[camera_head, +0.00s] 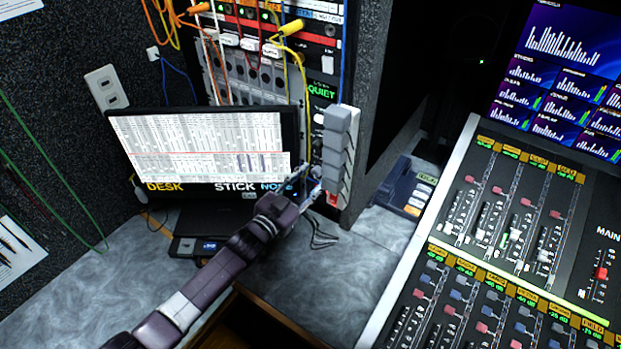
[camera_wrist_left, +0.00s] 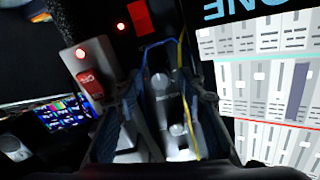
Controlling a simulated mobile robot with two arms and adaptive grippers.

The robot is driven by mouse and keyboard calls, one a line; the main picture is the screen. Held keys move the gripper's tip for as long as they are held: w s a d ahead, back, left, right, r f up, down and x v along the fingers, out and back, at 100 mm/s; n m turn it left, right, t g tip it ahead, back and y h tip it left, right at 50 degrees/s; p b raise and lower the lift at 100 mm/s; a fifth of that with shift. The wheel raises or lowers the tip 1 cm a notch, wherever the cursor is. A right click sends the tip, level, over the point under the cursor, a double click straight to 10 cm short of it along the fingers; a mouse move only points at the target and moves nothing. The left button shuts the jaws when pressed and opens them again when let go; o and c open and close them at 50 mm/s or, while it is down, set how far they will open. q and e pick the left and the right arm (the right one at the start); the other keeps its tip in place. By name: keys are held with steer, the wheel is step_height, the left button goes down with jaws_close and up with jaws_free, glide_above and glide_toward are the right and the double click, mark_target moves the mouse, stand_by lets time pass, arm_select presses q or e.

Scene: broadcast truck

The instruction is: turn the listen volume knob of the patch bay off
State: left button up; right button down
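The patch bay (camera_head: 270,80) stands in the rack at the back, with coloured cables plugged in. A green "QUIET" label (camera_head: 321,91) shows on its right side, with a pale knob (camera_head: 319,118) below it. My left gripper (camera_head: 311,186) is at the lower right of the patch bay, beside the laptop screen. In the left wrist view its two fingers (camera_wrist_left: 158,125) are spread apart. Pale grey knob-like parts (camera_wrist_left: 160,84) show between them; I cannot tell which is the listen volume knob or whether a finger touches it. My right gripper is not in view.
A laptop (camera_head: 200,145) stands left of my gripper. A grey power strip with a red switch (camera_head: 341,150) is mounted close on the right. Yellow and blue cables (camera_wrist_left: 182,88) hang near the fingers. A mixing console (camera_head: 500,240) fills the right side.

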arm_select(q)
steer(key=v, duration=1.2)
stand_by(0.3)
